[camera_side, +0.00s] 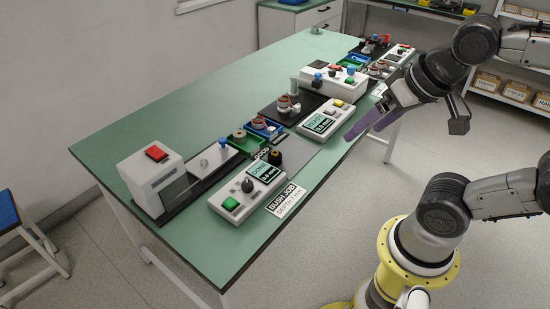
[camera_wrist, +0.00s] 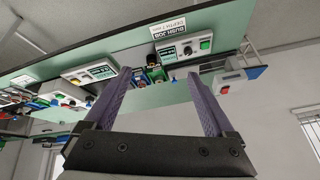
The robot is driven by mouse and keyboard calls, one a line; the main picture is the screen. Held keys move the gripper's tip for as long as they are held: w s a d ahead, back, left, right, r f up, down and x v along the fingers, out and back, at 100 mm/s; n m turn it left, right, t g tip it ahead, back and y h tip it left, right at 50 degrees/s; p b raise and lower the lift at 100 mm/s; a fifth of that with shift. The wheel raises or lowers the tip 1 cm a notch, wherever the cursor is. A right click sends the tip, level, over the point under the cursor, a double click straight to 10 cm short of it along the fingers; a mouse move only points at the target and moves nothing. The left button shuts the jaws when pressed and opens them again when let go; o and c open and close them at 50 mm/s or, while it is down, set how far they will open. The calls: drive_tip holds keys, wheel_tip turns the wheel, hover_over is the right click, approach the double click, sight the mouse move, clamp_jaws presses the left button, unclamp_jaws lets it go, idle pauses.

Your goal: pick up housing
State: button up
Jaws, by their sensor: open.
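My gripper (camera_side: 366,130) has two long purple fingers, spread apart and empty. It hangs by the table's right edge in the side view, beside the control box with the READY display (camera_side: 325,118). In the wrist view the fingers of my gripper (camera_wrist: 160,72) point toward the table, with small bins (camera_wrist: 156,74) showing far beyond them. I cannot tell for certain which part is the housing. Small round parts include a tan ring in a green bin (camera_side: 246,141), a reddish part in a blue bin (camera_side: 263,128), and a reddish-white part on a black plate (camera_side: 286,102).
The green table (camera_side: 220,100) carries a white press box with a red button (camera_side: 152,176), a control box with a DONE display (camera_side: 248,192), and a BUSH JOB card (camera_side: 287,198). More stations stand at the far end. The table's left side is clear.

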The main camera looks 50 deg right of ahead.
drive_tip(key=w+d+r+m+h, duration=0.1)
drive_tip(key=w+d+r+m, duration=0.1)
drive_tip(key=w+r+m, duration=0.15)
drive_tip(key=m+g+h, duration=0.3)
drive_tip(key=m+g, duration=0.2)
drive_tip(key=m, duration=0.4)
hover_over(275, 153)
drive_tip(key=a, duration=0.3)
drive_tip(key=f, duration=2.5)
drive_tip(key=shift+s+d, duration=0.25)
drive_tip(key=shift+s, duration=0.05)
drive_tip(key=shift+x, duration=3)
drive_tip(key=shift+w+d, duration=0.1)
drive_tip(key=shift+d, duration=0.1)
drive_tip(key=shift+r, duration=0.1)
